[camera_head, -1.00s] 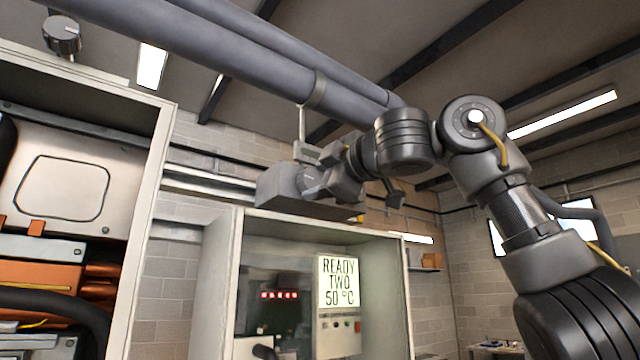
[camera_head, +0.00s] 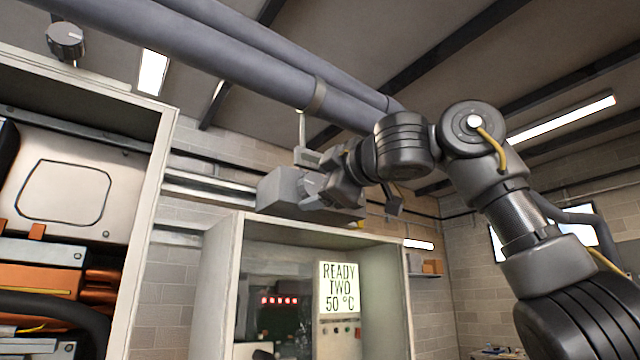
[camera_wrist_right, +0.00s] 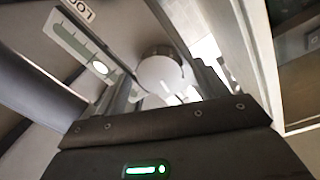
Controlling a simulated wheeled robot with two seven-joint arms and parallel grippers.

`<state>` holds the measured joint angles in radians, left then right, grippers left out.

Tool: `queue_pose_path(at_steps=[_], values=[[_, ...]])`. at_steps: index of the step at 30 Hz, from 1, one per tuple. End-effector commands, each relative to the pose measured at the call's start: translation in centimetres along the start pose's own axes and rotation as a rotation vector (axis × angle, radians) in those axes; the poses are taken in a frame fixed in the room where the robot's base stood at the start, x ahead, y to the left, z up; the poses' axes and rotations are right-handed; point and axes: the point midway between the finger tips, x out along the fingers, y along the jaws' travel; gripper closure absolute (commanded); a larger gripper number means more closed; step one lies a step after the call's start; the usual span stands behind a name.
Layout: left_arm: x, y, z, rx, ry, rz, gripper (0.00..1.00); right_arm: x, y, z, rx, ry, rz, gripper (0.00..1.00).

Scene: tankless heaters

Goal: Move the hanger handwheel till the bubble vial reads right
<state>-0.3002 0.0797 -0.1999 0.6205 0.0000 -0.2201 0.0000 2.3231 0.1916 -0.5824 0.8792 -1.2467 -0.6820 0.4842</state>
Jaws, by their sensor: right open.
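The hanger handwheel (camera_wrist_right: 158,76) is a pale round knob in the right wrist view, lying between the two fingers of my right gripper (camera_wrist_right: 166,84). The gripper is open, with a finger on each side of the wheel; contact cannot be told. The bubble vial (camera_wrist_right: 80,44) is a green strip with dark marks at upper left. Its white bubble (camera_wrist_right: 100,67) sits near the strip's lower right end. In the head view my right gripper (camera_head: 328,188) is at the grey box below the pipe, and largely hides the wheel. My left gripper is out of view.
A thick grey pipe (camera_head: 250,78) runs overhead, with a thin hanger rod (camera_head: 302,128) below its clamp. The grey box (camera_head: 283,190) sits just above a cabinet (camera_head: 230,275) with a lit display (camera_head: 339,287). An open heater housing (camera_head: 150,200) stands at left.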

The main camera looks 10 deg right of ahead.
Motion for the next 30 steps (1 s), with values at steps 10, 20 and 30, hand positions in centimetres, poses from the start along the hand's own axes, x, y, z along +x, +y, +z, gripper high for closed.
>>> queue_pose_path(at_steps=[10,20,30], values=[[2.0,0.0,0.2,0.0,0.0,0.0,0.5,-2.7,-0.4,0.1,-0.001,0.002,0.004,0.28],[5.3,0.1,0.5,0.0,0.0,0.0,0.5,-9.0,-0.4,0.2,-0.002,-0.001,0.003,0.28],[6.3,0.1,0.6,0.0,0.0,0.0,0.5,-10.8,-0.1,0.0,0.0,-0.001,0.0,0.28]])
